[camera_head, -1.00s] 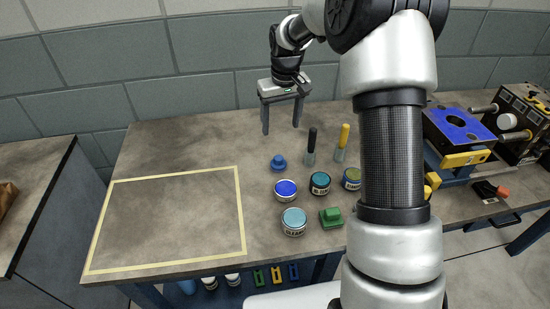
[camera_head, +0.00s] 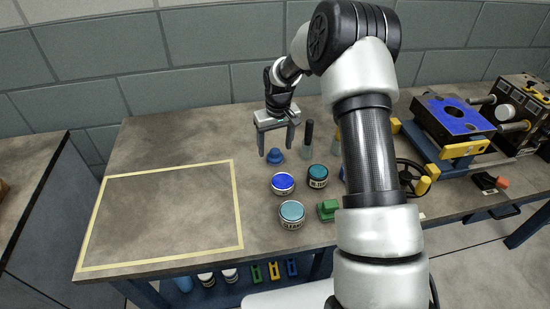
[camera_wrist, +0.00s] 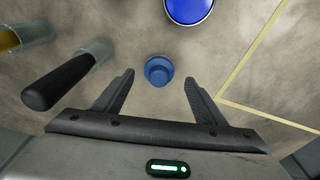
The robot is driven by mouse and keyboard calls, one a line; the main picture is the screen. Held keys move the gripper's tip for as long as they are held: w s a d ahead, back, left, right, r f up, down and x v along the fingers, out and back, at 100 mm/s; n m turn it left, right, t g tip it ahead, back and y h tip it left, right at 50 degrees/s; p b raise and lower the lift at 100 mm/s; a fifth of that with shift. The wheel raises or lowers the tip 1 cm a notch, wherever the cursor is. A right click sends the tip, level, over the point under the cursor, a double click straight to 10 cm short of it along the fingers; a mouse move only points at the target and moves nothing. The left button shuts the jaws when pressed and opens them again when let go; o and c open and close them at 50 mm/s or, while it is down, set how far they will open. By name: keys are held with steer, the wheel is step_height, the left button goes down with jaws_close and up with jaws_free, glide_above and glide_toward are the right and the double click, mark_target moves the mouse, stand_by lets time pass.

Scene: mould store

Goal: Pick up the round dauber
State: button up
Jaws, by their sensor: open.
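The round dauber (camera_head: 276,157) is a small blue piece with a round base and a knob on top. It stands upright on the grey-brown table. In the wrist view the round dauber (camera_wrist: 158,70) shows from above, centred in the gap between my fingertips. My gripper (camera_head: 276,149) is open and points down, just above and behind the dauber in the head view. In the wrist view my gripper (camera_wrist: 160,77) has one finger to each side of the dauber, with nothing held. I cannot tell the exact height left between the fingertips and the dauber.
A black-handled tool (camera_head: 309,135) stands close right of my gripper. Paint tins with blue (camera_head: 283,183), teal (camera_head: 318,176) and light blue (camera_head: 292,213) lids and a green block-shaped dauber (camera_head: 328,209) are nearby. The yellow-taped area (camera_head: 160,215) is empty.

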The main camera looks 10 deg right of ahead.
mark_target(275, 151)
steer(key=f, duration=0.3)
steer(key=shift+w+f, duration=0.3)
steer(key=shift+w, duration=0.05)
steer(key=c, duration=1.3)
steer(key=shift+o, duration=0.2)
step_height(275, 151, up, 10)
steer(key=shift+r+p, duration=0.1)
steer(key=shift+p, duration=0.55)
steer(key=o, duration=0.6)
steer(key=c, duration=0.4)
